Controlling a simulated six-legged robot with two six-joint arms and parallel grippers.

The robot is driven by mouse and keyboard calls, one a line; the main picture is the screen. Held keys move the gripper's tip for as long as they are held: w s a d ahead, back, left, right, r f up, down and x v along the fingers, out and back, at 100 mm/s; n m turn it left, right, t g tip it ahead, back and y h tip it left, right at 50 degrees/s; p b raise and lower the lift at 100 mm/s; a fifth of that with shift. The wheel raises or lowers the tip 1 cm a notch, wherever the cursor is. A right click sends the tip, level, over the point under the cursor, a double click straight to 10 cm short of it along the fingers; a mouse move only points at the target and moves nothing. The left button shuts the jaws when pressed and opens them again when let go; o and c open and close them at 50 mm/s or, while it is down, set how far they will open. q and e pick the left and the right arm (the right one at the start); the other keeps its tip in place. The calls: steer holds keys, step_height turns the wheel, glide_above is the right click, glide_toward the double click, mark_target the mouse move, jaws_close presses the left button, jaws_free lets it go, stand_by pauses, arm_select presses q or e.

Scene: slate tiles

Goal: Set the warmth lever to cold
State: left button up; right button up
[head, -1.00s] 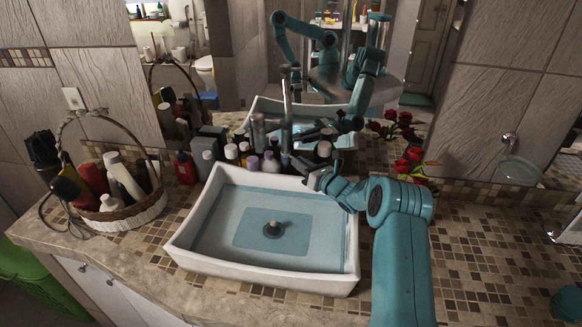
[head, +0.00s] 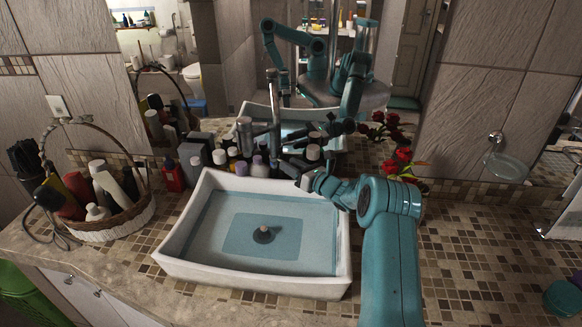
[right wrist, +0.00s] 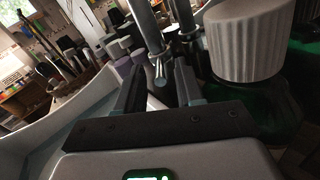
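The metal faucet (head: 272,112) stands behind the white sink (head: 165,258), among bottles and in front of the mirror. Its warmth lever cannot be told apart clearly in the head view. My right gripper (head: 302,183) is at the sink's back right corner, in front of the faucet. In the right wrist view, my right gripper (right wrist: 157,78) is open, its two dark fingers apart. A slim metal rod with a rounded end (right wrist: 159,68), seemingly part of the faucet, shows between the fingers; I cannot tell whether it touches them. My left gripper is outside the direct view.
Several bottles (head: 258,167) crowd the sink's back edge. A white ribbed cap (right wrist: 250,38) on a dark green bottle is close on the right in the wrist view. Red flowers (head: 403,160) stand right of the sink. A basket (head: 115,224) stands left. The right counter is largely clear.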

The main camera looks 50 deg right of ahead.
steer(key=shift+w+f, duration=0.1)
steer(key=shift+f, duration=0.05)
steer(key=shift+s+f, duration=0.1)
steer(key=shift+s, duration=0.15)
steer(key=s+a+b, duration=0.1)
steer(key=s+b, duration=0.3)
steer(key=s, duration=1.1)
steer(key=shift+s+a+r, duration=0.15)
steer(key=shift+s+r, duration=0.05)
steer(key=shift+s, duration=0.2)
